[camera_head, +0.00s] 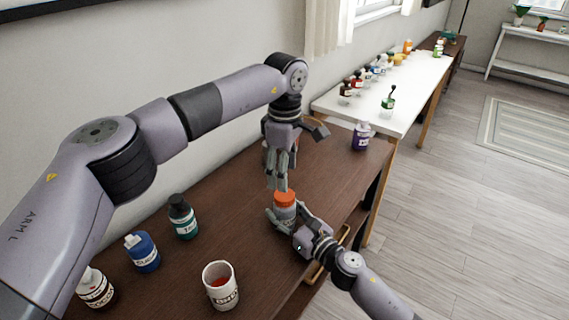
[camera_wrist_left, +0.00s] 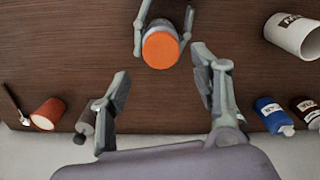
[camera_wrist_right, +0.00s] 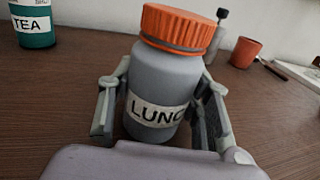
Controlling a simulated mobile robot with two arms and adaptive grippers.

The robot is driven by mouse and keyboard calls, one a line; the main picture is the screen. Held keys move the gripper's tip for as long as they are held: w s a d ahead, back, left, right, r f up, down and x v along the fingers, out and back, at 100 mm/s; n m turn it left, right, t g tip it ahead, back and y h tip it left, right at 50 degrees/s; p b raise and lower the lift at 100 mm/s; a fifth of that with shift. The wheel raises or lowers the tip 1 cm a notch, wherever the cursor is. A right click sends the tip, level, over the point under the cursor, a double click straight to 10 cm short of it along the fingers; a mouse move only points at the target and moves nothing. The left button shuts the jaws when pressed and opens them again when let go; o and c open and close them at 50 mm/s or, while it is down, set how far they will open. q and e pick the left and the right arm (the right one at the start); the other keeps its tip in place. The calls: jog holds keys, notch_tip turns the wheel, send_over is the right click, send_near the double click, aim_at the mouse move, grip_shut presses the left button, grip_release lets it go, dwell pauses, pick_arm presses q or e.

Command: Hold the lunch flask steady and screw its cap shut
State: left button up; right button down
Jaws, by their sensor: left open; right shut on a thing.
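The lunch flask (camera_head: 286,215) is a grey cylinder standing on the brown wooden table. Its label reads "LUNC" in the right wrist view (camera_wrist_right: 157,108). Its orange ribbed cap (camera_head: 285,197) sits on top, with a dark band under it; I cannot tell how tight it is. My right gripper (camera_head: 287,219) is shut on the flask's body, one finger on each side (camera_wrist_right: 160,105). My left gripper (camera_head: 279,184) points down above the cap. Its fingers are spread and empty in the left wrist view (camera_wrist_left: 160,63), where the cap (camera_wrist_left: 160,49) shows just beyond the fingertips.
A white mug (camera_head: 221,292), a blue bottle (camera_head: 142,252), a teal bottle (camera_head: 183,216) and a brown bottle (camera_head: 95,288) stand at the near left. A purple bottle (camera_head: 361,136) stands at the far end. An orange-brown cup (camera_wrist_right: 245,52) stands behind the flask in the right wrist view.

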aim_at(284, 195)
pick_arm(q)
jog(key=n, duration=0.3)
jog(key=shift+r+n, duration=0.15)
jog(key=shift+n, duration=0.25)
jog(key=n, duration=0.5)
jog(key=shift+r, duration=0.25)
jog(key=n, duration=0.5)
jog(key=shift+r+n, duration=0.2)
jog(key=shift+n, duration=0.2)
jog(key=n, duration=0.5)
jog(key=shift+r, duration=0.2)
jog(key=shift+f, duration=0.1)
jog(key=shift+f, duration=3.9)
